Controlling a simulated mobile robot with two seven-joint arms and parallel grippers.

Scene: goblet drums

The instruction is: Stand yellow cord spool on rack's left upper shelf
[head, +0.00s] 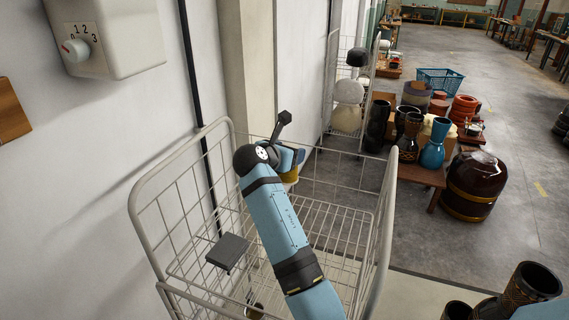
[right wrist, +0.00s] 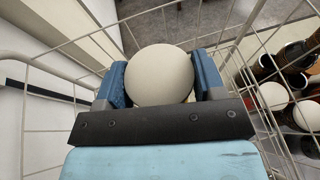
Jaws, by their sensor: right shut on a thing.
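My right gripper (head: 287,160) is at the end of the blue arm in the middle of the head view, above the wire cage. It is shut on the yellow cord spool (head: 290,176), of which only a small yellow part shows below the fingers. In the right wrist view, a pale round end (right wrist: 160,76) of the held thing sits between the two blue fingers. A tall wire rack (head: 334,80) with pale and black round things on it stands farther back against the wall. My left gripper is not in view.
A wire cage (head: 386,215) with high side frames surrounds the arm's reach. A dark flat plate (head: 228,251) is inside it. Goblet drums (head: 434,145) stand on a low wooden table at right, beside a large brown drum (head: 474,185).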

